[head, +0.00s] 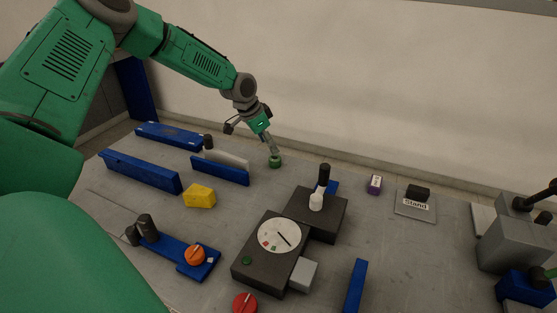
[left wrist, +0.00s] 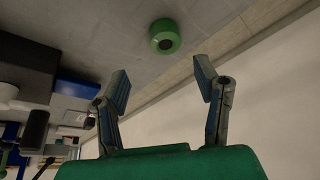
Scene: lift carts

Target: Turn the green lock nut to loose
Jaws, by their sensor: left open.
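The green lock nut (head: 275,162) is a small round ring with a dark centre, on the grey table near its back edge. In the left wrist view the nut (left wrist: 165,37) lies beyond my fingertips, roughly centred between them. My left gripper (head: 272,148) reaches in from above and is just over the nut in the head view. Its two fingers stand apart in the left wrist view (left wrist: 162,82), with nothing between them. I cannot tell the exact gap to the nut.
Blue rails and a grey bar (head: 226,158) stand left of the nut. A yellow block (head: 199,196) and a dark gauge box (head: 262,264) are nearer. A dark block with a black-and-white handle (head: 316,202) stands right of the nut. The wall is close behind the table.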

